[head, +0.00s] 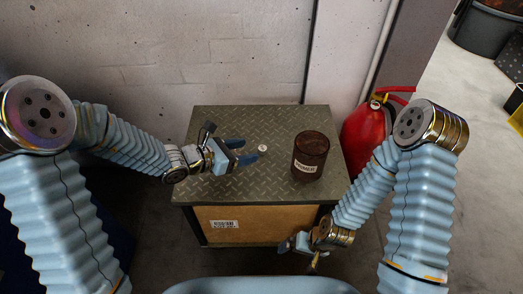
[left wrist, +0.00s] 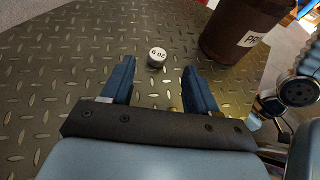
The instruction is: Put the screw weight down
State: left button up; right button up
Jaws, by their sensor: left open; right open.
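The screw weight (head: 262,148) is a small pale cylinder on the dark diamond-plate table top (head: 220,119). In the left wrist view the screw weight (left wrist: 157,57) shows a white top marked like "6 OZ" and stands just beyond the fingertips, roughly between their lines. My left gripper (head: 246,150) is open, its blue fingers low over the table; it also shows in the left wrist view (left wrist: 157,68). Nothing is between its fingers. My right gripper (head: 300,245) is at the table's front right, below the top's edge; its fingers are partly hidden.
A dark brown labelled canister (head: 311,153) stands on the table right of the weight; it also shows in the left wrist view (left wrist: 238,30). A red fire extinguisher (head: 364,134) stands right of the table. The back left of the table top is clear.

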aim_at(262, 148)
pick_arm(q)
jog(key=x, duration=0.6)
jog(key=shift+a+f, duration=0.1)
jog(key=shift+f, duration=0.1)
jog(key=shift+c, duration=0.4)
grip_shut()
